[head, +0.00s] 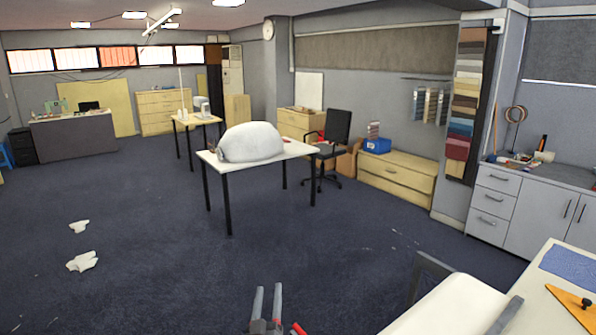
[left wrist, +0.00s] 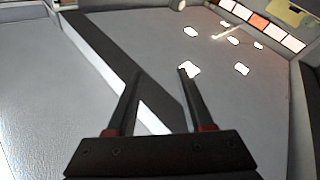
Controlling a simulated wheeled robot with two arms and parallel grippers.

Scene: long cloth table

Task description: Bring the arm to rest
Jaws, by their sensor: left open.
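My left gripper (head: 268,290) is at the bottom of the head view, with its two grey fingers pointing up and apart. It is open and nothing is between the fingers. In the left wrist view the same gripper (left wrist: 156,72) shows two dark fingers with red bases, spread apart with an empty gap. Behind them are the ceiling, bright lamps and a dark beam. My right gripper is in neither view.
A white-topped table (head: 300,149) stands mid-room beside a black chair (head: 336,130). White scraps (head: 82,262) lie on the otherwise open floor.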

